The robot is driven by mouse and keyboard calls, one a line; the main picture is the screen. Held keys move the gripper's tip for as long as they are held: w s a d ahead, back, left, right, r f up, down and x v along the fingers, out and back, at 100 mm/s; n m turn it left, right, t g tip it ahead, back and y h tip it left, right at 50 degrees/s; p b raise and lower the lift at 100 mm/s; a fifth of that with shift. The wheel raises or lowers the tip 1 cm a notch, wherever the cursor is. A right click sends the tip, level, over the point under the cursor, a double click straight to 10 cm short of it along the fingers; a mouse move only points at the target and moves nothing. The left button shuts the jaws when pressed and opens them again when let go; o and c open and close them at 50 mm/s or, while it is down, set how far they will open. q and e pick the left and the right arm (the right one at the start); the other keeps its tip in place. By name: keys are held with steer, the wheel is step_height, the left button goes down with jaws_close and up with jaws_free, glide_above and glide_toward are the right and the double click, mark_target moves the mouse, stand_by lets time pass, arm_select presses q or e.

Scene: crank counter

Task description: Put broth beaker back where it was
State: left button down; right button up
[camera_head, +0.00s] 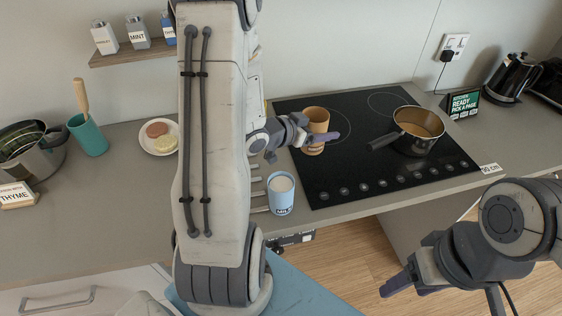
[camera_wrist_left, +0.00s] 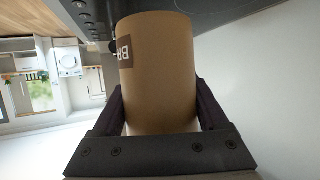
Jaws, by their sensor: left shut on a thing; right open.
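The broth beaker (camera_head: 316,122) is a tan-brown cup over the left part of the black cooktop. My left gripper (camera_head: 318,137) is shut around it. The left wrist view shows the beaker (camera_wrist_left: 158,75) between the two fingers of my left gripper (camera_wrist_left: 160,112), with a brown label partly readable as "BR". I cannot tell whether its base touches the cooktop. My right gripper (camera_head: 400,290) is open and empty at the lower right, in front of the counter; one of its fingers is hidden.
A pan (camera_head: 418,132) stands on the cooktop (camera_head: 350,180), right of the beaker. A blue milk cup (camera_head: 281,195) stands left of the cooktop near the front edge. A plate (camera_head: 160,138), teal holder (camera_head: 90,136) and pot (camera_head: 40,150) are further left. A sign (camera_head: 462,104) stands behind right.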

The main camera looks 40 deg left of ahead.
arm_select(q)
steer(key=shift+w+a+f, duration=0.2)
steer(key=shift+a+f, duration=0.1)
steer(key=shift+f, duration=0.15)
steer(key=s+a+f+p, duration=0.1)
steer(key=a+f, duration=0.1)
steer(key=a, duration=0.1)
steer(key=s+a+f, duration=0.1)
steer(key=a+f, duration=0.1)
steer(key=a, duration=0.2)
steer(key=s+a+f+p, duration=0.1)
steer(key=s+a+f, duration=0.1)
steer(key=a, duration=0.1)
steer(key=shift+a+f+p, duration=0.3)
step_height(320, 180, down, 4)
steer(key=shift+r+p, duration=0.2)
steer(key=shift+p, duration=0.25)
steer(key=shift+f, duration=0.25)
arm_select(e)
steer(key=r, duration=0.3)
steer(key=shift+w+a, duration=0.1)
steer(key=shift+w, duration=0.2)
